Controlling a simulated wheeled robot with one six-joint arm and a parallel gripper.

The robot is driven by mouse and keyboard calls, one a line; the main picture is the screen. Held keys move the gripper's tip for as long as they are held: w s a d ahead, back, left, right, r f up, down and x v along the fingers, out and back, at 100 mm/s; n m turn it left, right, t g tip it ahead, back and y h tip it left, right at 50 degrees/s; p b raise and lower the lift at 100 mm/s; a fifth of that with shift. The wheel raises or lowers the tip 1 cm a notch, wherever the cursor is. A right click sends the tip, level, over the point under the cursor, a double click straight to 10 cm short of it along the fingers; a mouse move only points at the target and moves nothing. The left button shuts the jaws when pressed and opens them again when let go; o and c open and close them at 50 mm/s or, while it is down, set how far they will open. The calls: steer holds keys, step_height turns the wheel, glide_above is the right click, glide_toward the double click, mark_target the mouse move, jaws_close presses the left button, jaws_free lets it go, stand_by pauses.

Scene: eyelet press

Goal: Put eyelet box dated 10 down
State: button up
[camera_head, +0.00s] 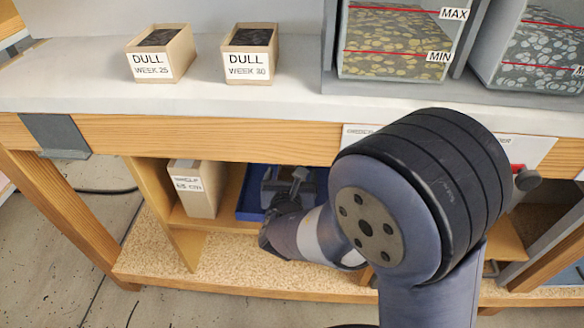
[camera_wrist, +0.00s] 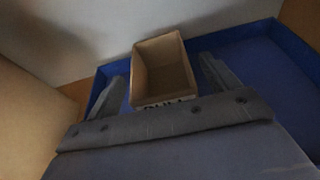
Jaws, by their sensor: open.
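A small open-topped cardboard box (camera_wrist: 163,72) stands in a blue tray (camera_wrist: 262,58) in the wrist view. It looks empty, and the printed label on its near side is mostly hidden, so I cannot read a date. My gripper (camera_wrist: 165,80) is open, with one finger on each side of the box. I cannot tell whether either finger touches it. In the head view my gripper (camera_head: 284,187) reaches into the blue tray (camera_head: 250,201) on the shelf under the bench; the box is not clearly visible there.
A taller labelled cardboard box (camera_head: 199,190) stands left of the tray, beside a wooden divider (camera_head: 160,195). The bench top (camera_head: 100,92) overhangs the shelf. On it stand two DULL boxes, week 25 (camera_head: 162,53) and week 30 (camera_head: 250,52), and bins (camera_head: 395,40) marked MAX and MIN.

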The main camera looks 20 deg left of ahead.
steer(key=p+v, duration=0.2)
steer(key=v, duration=0.5)
steer(key=shift+s+r, duration=0.15)
steer(key=shift+r, duration=0.1)
steer(key=shift+s+d+r, duration=0.1)
steer(key=shift+s+d, duration=0.1)
steer(key=shift+s, duration=0.5)
steer(key=shift+c, duration=0.4)
